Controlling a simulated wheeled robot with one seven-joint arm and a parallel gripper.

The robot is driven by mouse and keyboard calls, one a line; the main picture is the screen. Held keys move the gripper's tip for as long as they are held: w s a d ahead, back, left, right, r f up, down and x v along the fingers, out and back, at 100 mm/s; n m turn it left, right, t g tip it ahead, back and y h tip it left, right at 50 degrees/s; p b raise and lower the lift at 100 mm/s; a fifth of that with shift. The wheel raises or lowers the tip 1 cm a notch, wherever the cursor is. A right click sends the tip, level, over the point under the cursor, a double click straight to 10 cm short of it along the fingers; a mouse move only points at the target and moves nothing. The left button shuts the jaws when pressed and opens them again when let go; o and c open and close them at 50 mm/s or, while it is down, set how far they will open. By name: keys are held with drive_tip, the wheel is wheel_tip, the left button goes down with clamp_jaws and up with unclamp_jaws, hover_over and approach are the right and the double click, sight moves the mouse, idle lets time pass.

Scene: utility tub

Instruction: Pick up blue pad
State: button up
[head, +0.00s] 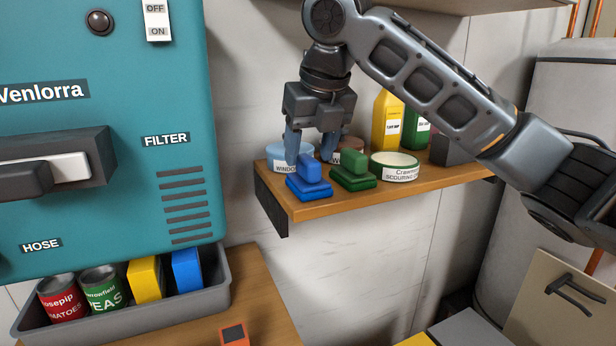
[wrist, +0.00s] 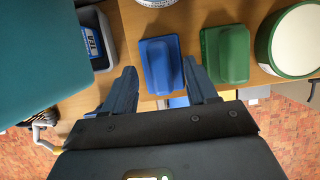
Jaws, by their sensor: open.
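The blue pad (head: 309,183), a flat base with a raised grip, sits on the wooden shelf (head: 330,208) near its front left corner. It also shows in the wrist view (wrist: 156,66), just ahead of the fingers. My gripper (head: 312,150) points down above and just behind the pad in the head view, open and empty. In the wrist view my gripper (wrist: 160,76) has its left finger left of the pad and its right fingertip close to the pad's right side. I cannot tell whether that fingertip touches it.
A similar green pad (head: 353,172) stands close right of the blue one, with a scouring tub (head: 396,168) beyond it. A light blue tub (head: 284,158) stands behind. Bottles (head: 388,122) stand farther back. The teal machine (head: 110,130) is left; a grey bin (head: 130,318) is below.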

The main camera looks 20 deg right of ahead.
drive_tip(key=shift+x, duration=1.25)
drive_tip(key=shift+c, duration=0.3)
clamp_jaws()
drive_tip(key=shift+r, duration=0.15)
